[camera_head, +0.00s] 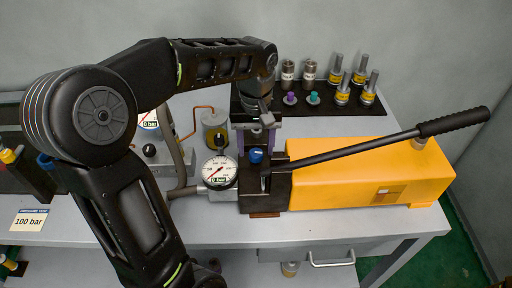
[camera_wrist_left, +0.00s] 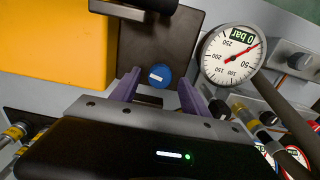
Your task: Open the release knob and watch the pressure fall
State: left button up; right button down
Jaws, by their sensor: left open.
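The release knob (camera_head: 256,156) is a round blue knob on the dark block at the front of the yellow hand pump (camera_head: 340,165). In the left wrist view the blue knob (camera_wrist_left: 160,76) lies between my gripper's two purple fingers, with a gap on each side. My left gripper (camera_head: 256,142) is open, just behind the knob in the head view. The round white pressure gauge (camera_head: 220,170) beside the block displays 0 bar; this gauge also shows in the left wrist view (camera_wrist_left: 231,55). My right gripper is not in view.
The pump's long black lever (camera_head: 400,135) slants up to the right. A black mat (camera_head: 325,107) with several fittings lies at the back. A second gauge (camera_head: 149,119) stands partly behind my arm. A card (camera_head: 29,220) reads 100 bar. The bench front is clear.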

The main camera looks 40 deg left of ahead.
aim_at(256, 152)
pick_arm(q)
notch_tip(256, 152, up, 7)
jog(key=shift+f, duration=0.1)
dwell(0.7)
